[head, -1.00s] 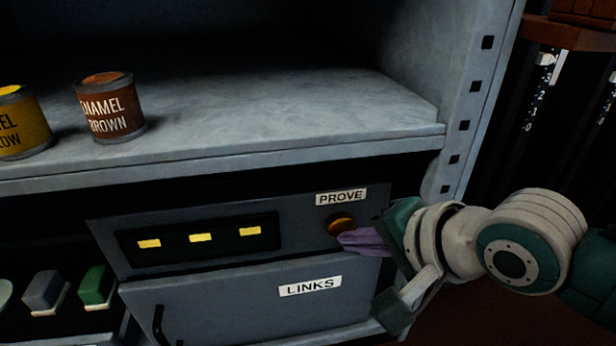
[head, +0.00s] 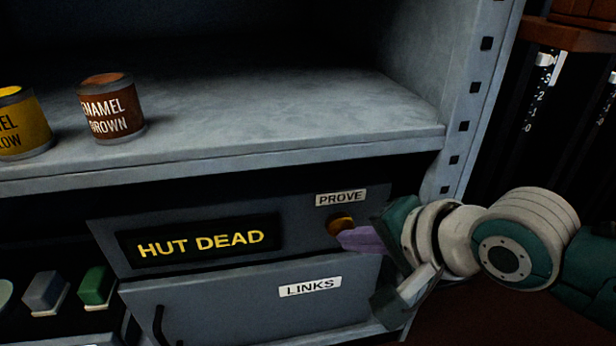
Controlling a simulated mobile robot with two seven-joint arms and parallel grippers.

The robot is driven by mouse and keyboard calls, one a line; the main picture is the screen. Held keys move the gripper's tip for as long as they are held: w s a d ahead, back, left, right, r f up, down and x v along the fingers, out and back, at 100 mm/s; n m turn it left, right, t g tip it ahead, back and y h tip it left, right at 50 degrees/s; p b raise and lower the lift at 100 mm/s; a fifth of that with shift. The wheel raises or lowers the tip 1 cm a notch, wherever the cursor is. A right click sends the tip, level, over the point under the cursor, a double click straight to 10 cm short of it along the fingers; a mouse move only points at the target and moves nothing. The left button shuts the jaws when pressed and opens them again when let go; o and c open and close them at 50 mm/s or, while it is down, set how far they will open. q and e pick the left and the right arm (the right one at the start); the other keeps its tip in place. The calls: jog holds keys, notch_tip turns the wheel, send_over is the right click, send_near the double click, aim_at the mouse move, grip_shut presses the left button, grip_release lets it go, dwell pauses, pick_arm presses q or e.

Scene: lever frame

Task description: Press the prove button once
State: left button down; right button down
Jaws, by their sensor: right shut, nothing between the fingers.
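The prove button (head: 340,223) is a small orange-brown knob on a grey panel, under a white label (head: 341,197) reading PROVE. Left of it, a dark display (head: 200,242) shows HUT DEAD in yellow letters. My right gripper (head: 345,239) comes in from the right with its purple fingers shut and empty. Its fingertips are at the lower right edge of the button and cover a little of it; I cannot tell whether they touch it. My left gripper is not in view.
A grey shelf (head: 300,125) overhangs the panel, with brown (head: 113,108) and yellow (head: 22,122) enamel tins on it. Below is a door (head: 240,310) labelled LINKS. Grey (head: 45,291) and green (head: 95,286) blocks stand at lower left. A shelf upright (head: 465,110) rises at right.

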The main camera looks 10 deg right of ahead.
jog(key=shift+s+p, duration=0.65)
jog(key=shift+s, duration=0.05)
jog(key=s+p, duration=0.4)
jog(key=s, duration=0.1)
jog(key=shift+d, duration=0.1)
jog(key=shift+r, duration=0.1)
dwell(0.4)
